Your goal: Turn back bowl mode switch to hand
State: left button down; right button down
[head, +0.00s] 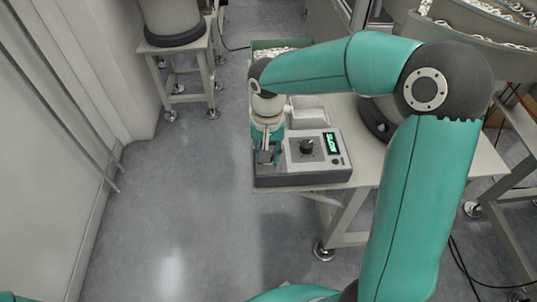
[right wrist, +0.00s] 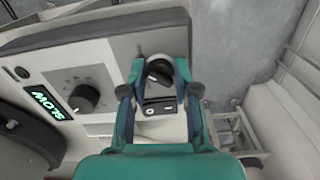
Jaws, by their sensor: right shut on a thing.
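The control box (head: 303,181) stands on the table's near left corner. In the right wrist view, the mode switch (right wrist: 158,73), a black rotary knob in a pale ring, sits at one end of the panel. My right gripper (head: 267,153) reaches down to that end. In the right wrist view its teal fingers (right wrist: 160,75) are closed about the switch, one on each side. In the head view the gripper hides the switch. The position labels around the switch cannot be read. My left gripper is not in view.
A black dial (head: 306,146) and a green display (head: 331,143) reading SLOW are on the same panel. A rocker switch (right wrist: 160,108) lies close beside the mode switch. A bowl feeder (head: 465,20) stands behind right. Floor left of the table is clear.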

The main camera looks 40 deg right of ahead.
jog(key=shift+m, duration=0.5)
jog(key=c, duration=0.9)
grip_release()
jog(key=shift+r, duration=0.1)
notch_tip(320, 180, up, 12)
jog(key=shift+f, duration=0.1)
